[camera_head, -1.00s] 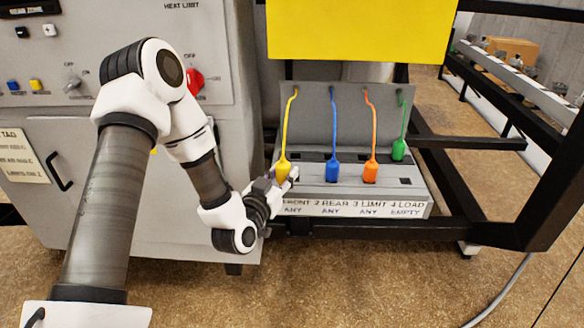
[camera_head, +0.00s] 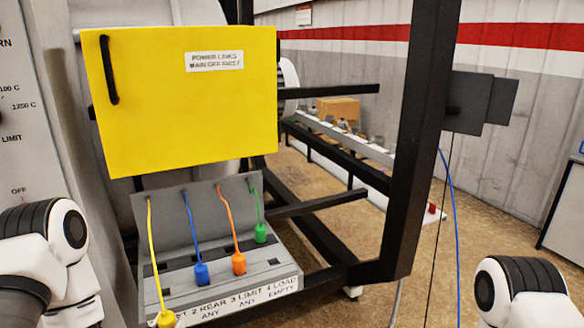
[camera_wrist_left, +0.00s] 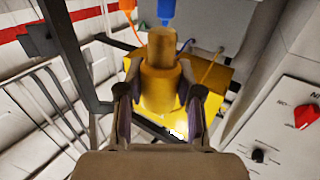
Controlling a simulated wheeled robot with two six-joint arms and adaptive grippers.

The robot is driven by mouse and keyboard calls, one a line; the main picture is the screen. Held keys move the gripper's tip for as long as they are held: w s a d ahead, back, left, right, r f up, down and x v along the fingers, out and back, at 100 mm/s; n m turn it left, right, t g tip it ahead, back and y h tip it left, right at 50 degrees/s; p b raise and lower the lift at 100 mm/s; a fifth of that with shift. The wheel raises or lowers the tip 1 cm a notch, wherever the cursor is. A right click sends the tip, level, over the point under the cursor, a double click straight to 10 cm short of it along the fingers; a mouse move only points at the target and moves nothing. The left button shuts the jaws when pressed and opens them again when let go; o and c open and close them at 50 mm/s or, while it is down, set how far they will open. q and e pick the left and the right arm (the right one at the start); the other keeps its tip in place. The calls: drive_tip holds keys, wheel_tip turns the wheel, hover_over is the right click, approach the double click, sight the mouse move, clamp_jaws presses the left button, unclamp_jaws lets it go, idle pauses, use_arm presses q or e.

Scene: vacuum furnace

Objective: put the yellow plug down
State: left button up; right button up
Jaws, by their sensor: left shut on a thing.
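The yellow plug (camera_head: 166,319) hangs on its yellow cable at the bottom edge of the head view, in front of the lower left part of the grey socket panel (camera_head: 215,292). In the left wrist view the yellow plug (camera_wrist_left: 159,88) sits between the two fingers of my left gripper (camera_wrist_left: 160,82), which is shut on it. The gripper's fingers are out of the head view; only part of my left arm shows at the lower left. My right gripper is out of view; part of my right arm shows at the lower right.
A blue plug (camera_head: 202,274), an orange plug (camera_head: 239,264) and a green plug (camera_head: 261,233) stand on the panel to the right. A yellow cabinet door (camera_head: 180,110) is above it. A black frame post (camera_head: 425,130) rises at the right, with open floor beyond.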

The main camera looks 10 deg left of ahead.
use_arm(q)
drive_tip(key=w+d+f, duration=0.3)
drive_tip(key=w+d, duration=0.3)
drive_tip(key=d, duration=0.4)
drive_tip(key=shift+f, duration=0.35)
drive_tip(key=shift+d, duration=0.2)
